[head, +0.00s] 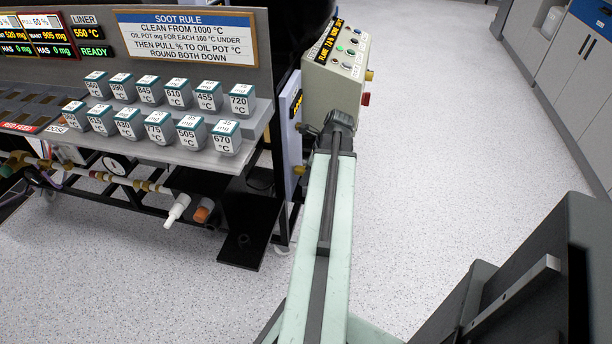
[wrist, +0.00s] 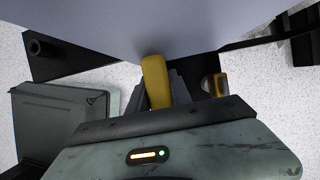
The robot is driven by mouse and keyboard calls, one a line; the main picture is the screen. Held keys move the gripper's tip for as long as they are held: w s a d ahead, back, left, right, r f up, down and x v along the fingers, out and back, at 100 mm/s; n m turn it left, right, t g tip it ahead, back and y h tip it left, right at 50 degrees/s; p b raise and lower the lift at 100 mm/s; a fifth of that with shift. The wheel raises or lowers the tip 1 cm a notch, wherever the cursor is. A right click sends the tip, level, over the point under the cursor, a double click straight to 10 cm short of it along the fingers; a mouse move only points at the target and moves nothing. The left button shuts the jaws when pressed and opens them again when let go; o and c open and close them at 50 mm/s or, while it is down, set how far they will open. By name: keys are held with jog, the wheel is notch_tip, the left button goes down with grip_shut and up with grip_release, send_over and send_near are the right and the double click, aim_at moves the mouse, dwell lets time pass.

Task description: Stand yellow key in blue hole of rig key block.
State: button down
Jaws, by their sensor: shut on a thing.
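In the wrist view, my gripper (wrist: 158,88) is shut on the yellow key (wrist: 155,80). The key sticks out past the dark fingers, and its far end meets or overlaps the edge of a pale lavender panel (wrist: 150,25); I cannot tell whether they touch. In the head view my arm reaches toward the rig's right end, beside the lavender panel (head: 289,130), and its fingers are hidden. A small yellow piece (head: 299,170) shows low by that panel; I cannot tell if it is the key. I cannot make out the key block or its blue hole.
A beige control box (head: 338,68) with buttons and knobs stands just beyond my arm. Several labelled cubes (head: 174,88) stand on a shelf to the left. A black foot plate (head: 252,225) lies below. Open floor (head: 440,130) extends right toward grey cabinets (head: 580,70).

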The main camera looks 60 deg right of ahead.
jog(key=shift+f, duration=0.25)
jog(key=c, duration=1.1)
grip_release()
jog(key=shift+r, duration=0.15)
jog(key=p+v, duration=0.7)
jog(key=v, duration=0.1)
